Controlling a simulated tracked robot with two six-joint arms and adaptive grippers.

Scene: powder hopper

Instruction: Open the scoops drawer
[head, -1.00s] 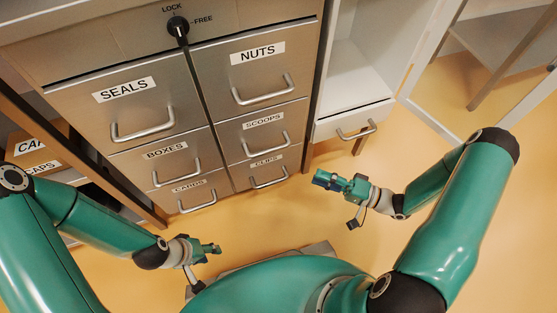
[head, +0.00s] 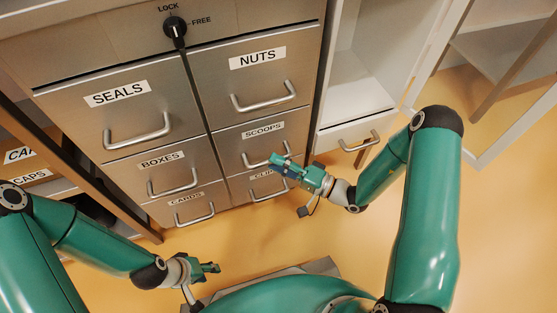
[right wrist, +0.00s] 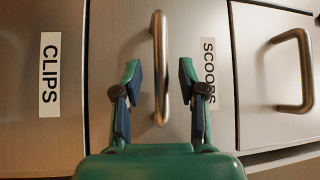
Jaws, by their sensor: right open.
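The scoops drawer (head: 238,138) is a shut grey metal front in the right column of the cabinet, under the nuts drawer. Its silver bar handle (right wrist: 159,65) shows in the right wrist view between the CLIPS and SCOOPS labels. My right gripper (head: 279,163) is open in front of this handle, partly covering it in the head view. In the right wrist view its two fingers (right wrist: 159,78) appear one on each side of the bar; I see no contact. My left gripper (head: 212,267) hangs low, away from the cabinet; its finger gap is unclear.
A black lock knob (head: 175,27) sits on the cabinet top between LOCK and FREE markings. The nuts drawer (head: 215,75) and clips drawer (head: 238,190) are shut. A white unit (head: 345,100) stands to the right. The floor before the cabinet is clear.

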